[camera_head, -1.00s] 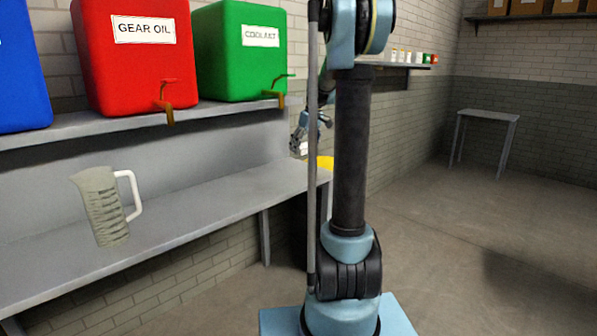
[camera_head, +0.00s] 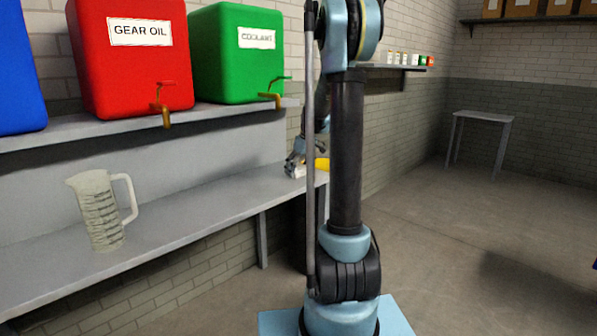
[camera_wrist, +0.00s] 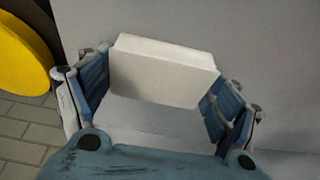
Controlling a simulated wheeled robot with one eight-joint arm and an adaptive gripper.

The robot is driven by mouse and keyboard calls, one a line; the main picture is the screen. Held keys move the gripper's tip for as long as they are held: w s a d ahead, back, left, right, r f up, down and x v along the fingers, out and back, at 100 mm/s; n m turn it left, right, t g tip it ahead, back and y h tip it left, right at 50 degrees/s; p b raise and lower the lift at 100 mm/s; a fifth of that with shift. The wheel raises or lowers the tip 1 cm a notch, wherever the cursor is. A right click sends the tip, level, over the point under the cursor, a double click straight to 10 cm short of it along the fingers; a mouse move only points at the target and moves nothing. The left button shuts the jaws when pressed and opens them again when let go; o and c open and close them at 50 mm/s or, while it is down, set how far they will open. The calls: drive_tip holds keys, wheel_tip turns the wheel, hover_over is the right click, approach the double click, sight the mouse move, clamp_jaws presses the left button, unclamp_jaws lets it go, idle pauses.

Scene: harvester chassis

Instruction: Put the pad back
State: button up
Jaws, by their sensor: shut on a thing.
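The pad is a white block (camera_wrist: 165,70) held between the blue fingers of my gripper (camera_wrist: 160,88) in the wrist view. My gripper is shut on it, with one finger at each end. In the head view my gripper (camera_head: 294,163) is small, at the right end of the grey bench, partly hidden behind my arm. The white pad (camera_head: 298,171) shows there just under the fingers, at about the level of the bench top. I cannot tell whether it touches the bench.
A clear measuring jug (camera_head: 101,212) stands on the grey bench (camera_head: 190,205). Red (camera_head: 130,55), green (camera_head: 237,50) and blue (camera_head: 18,75) tanks with taps sit on the shelf above. A yellow round thing (camera_wrist: 22,55) is beside my gripper. A small table (camera_head: 482,118) stands far right.

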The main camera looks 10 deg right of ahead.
drive_tip(key=o, duration=1)
drive_tip(key=shift+o, duration=0.2)
drive_tip(key=v, duration=1.2)
drive_tip(key=s+a+m, duration=0.2)
drive_tip(key=s, duration=0.9)
drive_tip(key=s+f+m, duration=0.1)
drive_tip(key=s+f, duration=0.5)
drive_tip(key=s, duration=0.4)
drive_tip(key=s+f+m+h, duration=0.1)
drive_tip(key=s+f+m, duration=0.1)
drive_tip(key=s+f, duration=0.4)
drive_tip(key=s+f+m+h, duration=0.1)
drive_tip(key=s+f, duration=0.5)
drive_tip(key=s, duration=0.8)
drive_tip(key=shift+m+g, duration=0.3)
drive_tip(key=shift+m, duration=0.2)
drive_tip(key=shift+a+f, duration=0.15)
